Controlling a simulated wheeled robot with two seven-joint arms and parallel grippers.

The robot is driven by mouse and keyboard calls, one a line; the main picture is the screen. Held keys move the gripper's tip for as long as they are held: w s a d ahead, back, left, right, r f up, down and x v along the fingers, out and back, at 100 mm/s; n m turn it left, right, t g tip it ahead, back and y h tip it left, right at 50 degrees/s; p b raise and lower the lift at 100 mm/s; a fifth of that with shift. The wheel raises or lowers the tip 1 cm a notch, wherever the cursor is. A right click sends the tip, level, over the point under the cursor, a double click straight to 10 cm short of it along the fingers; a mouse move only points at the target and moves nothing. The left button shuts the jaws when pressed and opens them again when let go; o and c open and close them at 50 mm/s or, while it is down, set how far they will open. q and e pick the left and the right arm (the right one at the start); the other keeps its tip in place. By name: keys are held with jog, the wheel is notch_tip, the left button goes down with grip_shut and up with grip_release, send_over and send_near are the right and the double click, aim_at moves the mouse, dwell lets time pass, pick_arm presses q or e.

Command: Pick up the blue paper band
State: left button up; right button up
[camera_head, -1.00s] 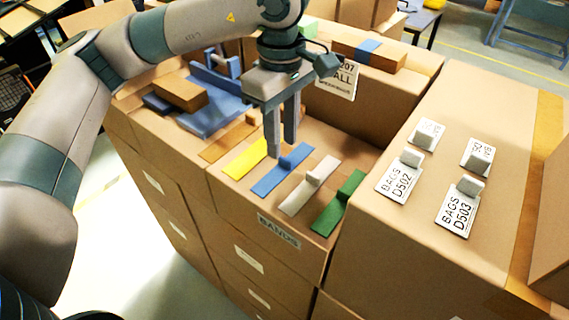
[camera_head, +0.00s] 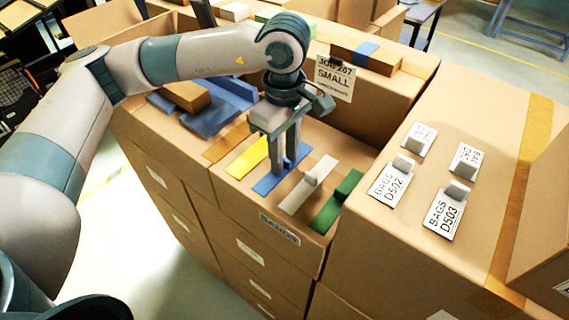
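The blue paper band (camera_head: 266,184) lies flat on the cardboard box top, with a raised tab partly hidden by my fingers. It lies between the yellow band (camera_head: 247,158) and the white band (camera_head: 296,199). My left gripper (camera_head: 284,168) points down over the blue band, its two fingertips low at the tab. A narrow gap shows between the fingers; I cannot tell whether they touch the tab. The green band (camera_head: 325,214) lies right of the white one. My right gripper is out of view.
A brown strip (camera_head: 226,140) lies left of the yellow band. A blue holder with a brown block (camera_head: 186,96) stands behind it. A taller box with BAGS cards (camera_head: 390,186) rises at right. A JOB 207 SMALL card (camera_head: 334,78) hangs at the back.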

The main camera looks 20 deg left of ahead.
aim_at(285, 166)
pick_arm(q)
grip_shut()
jog(key=shift+r, duration=0.15)
jog(key=shift+r+b, duration=0.5)
jog(key=shift+b, duration=0.2)
notch_tip(285, 166, up, 2)
jog(key=shift+r+b, duration=0.1)
jog(key=shift+b, duration=0.8)
jog(key=s+d+r+b, duration=0.5)
jog(key=s+d+r, duration=0.2)
jog(key=s, duration=0.2)
jog(key=shift+d+r, duration=0.2)
jog(key=shift+r, duration=0.1)
